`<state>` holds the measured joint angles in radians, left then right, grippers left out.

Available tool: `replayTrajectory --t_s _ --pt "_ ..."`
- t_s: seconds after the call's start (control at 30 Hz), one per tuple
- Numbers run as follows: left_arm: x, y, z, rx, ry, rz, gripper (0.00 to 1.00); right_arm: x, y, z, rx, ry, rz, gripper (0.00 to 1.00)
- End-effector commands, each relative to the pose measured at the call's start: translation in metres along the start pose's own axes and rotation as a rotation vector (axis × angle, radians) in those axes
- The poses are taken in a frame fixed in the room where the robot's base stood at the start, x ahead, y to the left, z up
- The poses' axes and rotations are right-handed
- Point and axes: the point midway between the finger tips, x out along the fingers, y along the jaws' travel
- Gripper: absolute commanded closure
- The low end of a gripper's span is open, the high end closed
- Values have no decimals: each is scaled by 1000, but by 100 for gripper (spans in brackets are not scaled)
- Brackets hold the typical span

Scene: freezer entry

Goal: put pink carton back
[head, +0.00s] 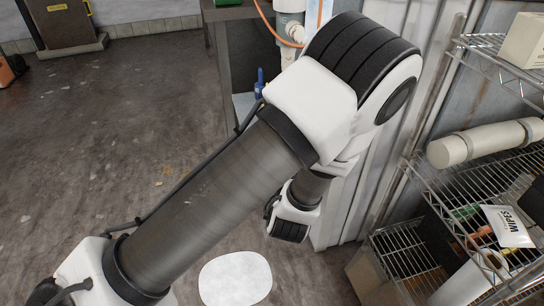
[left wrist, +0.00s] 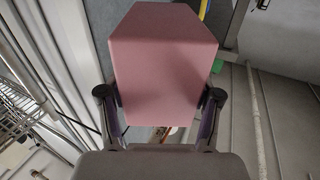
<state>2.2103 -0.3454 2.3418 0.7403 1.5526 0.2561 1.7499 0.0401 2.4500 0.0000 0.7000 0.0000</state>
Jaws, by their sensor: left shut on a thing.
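The pink carton (left wrist: 165,62) fills the middle of the left wrist view. My left gripper (left wrist: 160,105) is shut on it, with one finger against each side. The carton is held clear in front of the gripper, and its far side is hidden. In the head view my left arm crosses the middle of the picture and hides its own gripper and the carton. My right gripper is in neither view.
A wire shelf rack (head: 468,200) stands at the right, holding a white roll (head: 487,142), a wipes pack (head: 509,226) and a box (head: 524,40). A dark cabinet (head: 233,60) stands behind my arm. A white patch (head: 235,279) lies on the floor.

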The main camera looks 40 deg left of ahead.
Motion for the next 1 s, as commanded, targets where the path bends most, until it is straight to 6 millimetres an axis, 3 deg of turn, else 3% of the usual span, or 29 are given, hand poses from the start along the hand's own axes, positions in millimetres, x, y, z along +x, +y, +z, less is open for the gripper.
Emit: replayTrajectory --t_s 0.03,0.13,0.2,0.53,0.67,0.87,1.0 --pt "2 -3 14 -3 5 -1 85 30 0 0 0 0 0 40" --pt "4 -8 16 -4 4 2 85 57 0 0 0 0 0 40" --pt "19 -19 6 -10 -5 -5 85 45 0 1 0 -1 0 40" --pt "79 -62 11 -6 0 -1 85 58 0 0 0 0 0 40" --pt "90 -70 12 -4 0 0 85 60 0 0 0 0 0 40" --pt "90 -69 49 1 -1 5 85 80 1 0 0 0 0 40" --pt "90 -69 47 1 -1 4 85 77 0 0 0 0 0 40"
